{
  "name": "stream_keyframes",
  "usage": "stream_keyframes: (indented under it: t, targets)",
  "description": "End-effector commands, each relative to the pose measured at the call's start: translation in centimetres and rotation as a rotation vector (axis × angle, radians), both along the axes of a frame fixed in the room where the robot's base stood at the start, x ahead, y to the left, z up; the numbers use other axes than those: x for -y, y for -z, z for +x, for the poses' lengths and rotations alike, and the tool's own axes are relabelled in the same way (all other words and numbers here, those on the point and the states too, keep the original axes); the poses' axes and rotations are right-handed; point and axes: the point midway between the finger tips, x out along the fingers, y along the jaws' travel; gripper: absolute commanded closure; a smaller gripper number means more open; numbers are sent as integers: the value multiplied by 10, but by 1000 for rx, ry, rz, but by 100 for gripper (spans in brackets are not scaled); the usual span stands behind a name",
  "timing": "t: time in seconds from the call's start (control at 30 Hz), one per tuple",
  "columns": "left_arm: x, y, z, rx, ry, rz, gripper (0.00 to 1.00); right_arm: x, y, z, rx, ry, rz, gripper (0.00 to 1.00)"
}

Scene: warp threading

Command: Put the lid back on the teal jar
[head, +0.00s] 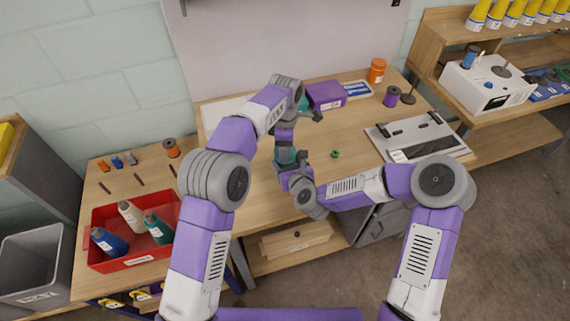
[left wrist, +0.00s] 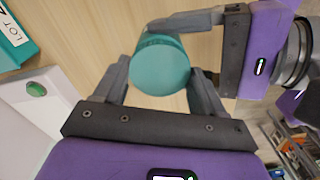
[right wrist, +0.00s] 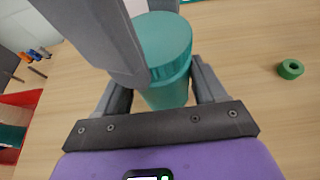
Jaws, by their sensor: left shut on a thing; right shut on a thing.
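The teal jar (right wrist: 166,96) stands between both grippers over the wooden table, its lower part partly hidden by fingers. The teal lid (right wrist: 168,38) is at the jar's mouth, in line with it; a seam shows between them, and I cannot tell if it is fully seated. In the left wrist view the lid's round top (left wrist: 160,68) faces the camera. My left gripper (left wrist: 162,88) is shut on the lid from above. My right gripper (right wrist: 160,84) is shut around the jar's body from the side. In the head view both grippers meet at the teal jar (head: 286,156).
A small green ring (head: 335,154) lies just right of the jar. A purple box (head: 326,95), orange spool (head: 376,70), purple spool (head: 392,96) and white board (head: 428,138) stand at the back and right. A red bin (head: 136,262) with bottles is at left.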

Motion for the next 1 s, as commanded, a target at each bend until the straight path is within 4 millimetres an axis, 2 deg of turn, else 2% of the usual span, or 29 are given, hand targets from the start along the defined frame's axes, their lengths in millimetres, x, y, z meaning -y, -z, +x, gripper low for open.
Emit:
stream_keyframes:
  t: [1.0]
  targets:
    - [-1, 1, 0, 0, 1994, 0, 66, 0, -1, 0, 2, 1, 0, 100]
